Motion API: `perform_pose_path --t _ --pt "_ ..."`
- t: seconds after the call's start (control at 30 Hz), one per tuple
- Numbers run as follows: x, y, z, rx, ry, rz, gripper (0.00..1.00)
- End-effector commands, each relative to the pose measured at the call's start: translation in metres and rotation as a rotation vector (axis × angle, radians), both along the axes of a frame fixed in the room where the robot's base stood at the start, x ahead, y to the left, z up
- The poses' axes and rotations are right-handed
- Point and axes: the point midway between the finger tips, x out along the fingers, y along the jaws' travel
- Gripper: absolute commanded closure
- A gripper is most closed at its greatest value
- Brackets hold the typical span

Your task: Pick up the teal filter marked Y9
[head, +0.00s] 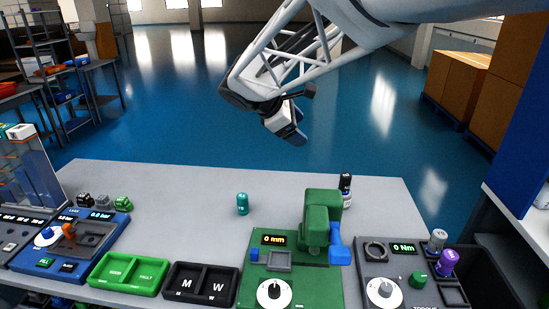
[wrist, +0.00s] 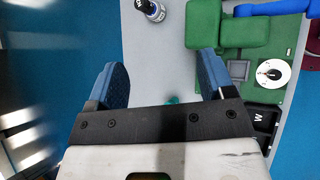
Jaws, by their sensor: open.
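A small teal cylinder (head: 242,204), which I take to be the teal filter, stands upright on the grey table behind the trays. Its Y9 mark is too small to read. In the wrist view only a sliver of teal (wrist: 172,99) shows between the fingers, just past my gripper's dark edge; the rest is hidden. My gripper (head: 296,137) hangs high above the far side of the table, up and to the right of the teal cylinder. In the wrist view its two blue-padded fingers (wrist: 163,78) are wide apart with nothing held between them.
A green press (head: 322,215) and a dark bottle (head: 345,191) stand right of the cylinder. A black M/W tray (head: 201,283), a green tray (head: 129,275) and a blue device (head: 95,249) line the front. A torque device (head: 404,269) is at right. The table around the cylinder is clear.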

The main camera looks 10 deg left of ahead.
Motion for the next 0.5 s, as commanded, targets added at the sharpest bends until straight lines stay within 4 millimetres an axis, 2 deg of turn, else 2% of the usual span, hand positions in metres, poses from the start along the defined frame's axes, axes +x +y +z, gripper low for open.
perform_pose_path --t 0.03,0.2,0.4,0.5 --pt "0.010 0.017 -0.004 -0.038 0.012 0.043 0.24" --pt "0.040 0.069 -0.011 -0.168 0.045 0.184 0.24" --pt "0.068 0.133 -0.022 -0.322 0.077 0.336 0.24" --pt "0.076 0.157 -0.026 -0.379 0.086 0.388 0.24"
